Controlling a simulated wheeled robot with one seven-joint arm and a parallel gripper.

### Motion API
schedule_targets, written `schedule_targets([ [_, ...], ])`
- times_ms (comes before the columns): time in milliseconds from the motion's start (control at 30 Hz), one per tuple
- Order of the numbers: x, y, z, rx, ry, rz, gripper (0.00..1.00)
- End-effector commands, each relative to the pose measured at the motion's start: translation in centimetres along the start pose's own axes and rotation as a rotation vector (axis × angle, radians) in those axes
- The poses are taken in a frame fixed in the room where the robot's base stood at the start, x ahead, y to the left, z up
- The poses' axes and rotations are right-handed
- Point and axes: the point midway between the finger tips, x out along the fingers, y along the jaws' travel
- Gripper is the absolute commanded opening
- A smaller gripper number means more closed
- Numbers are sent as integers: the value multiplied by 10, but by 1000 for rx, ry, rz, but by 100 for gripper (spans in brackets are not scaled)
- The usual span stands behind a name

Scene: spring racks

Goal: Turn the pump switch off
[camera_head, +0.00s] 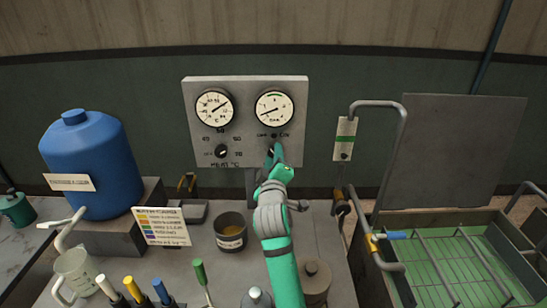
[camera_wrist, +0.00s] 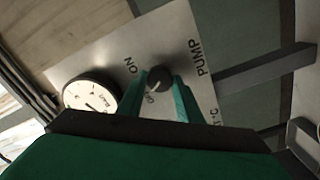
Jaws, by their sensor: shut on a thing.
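The pump switch is a dark round knob (camera_wrist: 158,76) on a grey control panel (camera_head: 245,90). In the wrist view "ON" is printed to its left and "PUMP" to its right; another small label near it is partly hidden. My gripper (camera_wrist: 160,92) is shut on the knob, with one green finger on each side. In the head view my gripper (camera_head: 275,152) reaches up to the panel below the right gauge (camera_head: 270,108) and covers most of the knob. I cannot tell clearly which way the knob points.
A heat knob (camera_head: 222,151) and a left gauge (camera_head: 214,107) are on the same panel. A blue drum (camera_head: 90,165), a label card (camera_head: 161,227) and a dark pot (camera_head: 230,230) stand left of my arm. A green-floored basin (camera_head: 450,265) is at right.

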Motion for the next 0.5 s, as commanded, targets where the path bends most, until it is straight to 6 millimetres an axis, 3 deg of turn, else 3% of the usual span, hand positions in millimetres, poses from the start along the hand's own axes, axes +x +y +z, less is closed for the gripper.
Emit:
schedule_targets([
  [100, 0, -1, 0, 0, -1, -2, 10],
  [133, 0, -1, 0, 0, -1, -2, 34],
  [200, 0, -1, 0, 0, -1, -1, 51],
  [500, -1, 0, 0, 1, -1, -1, 51],
])
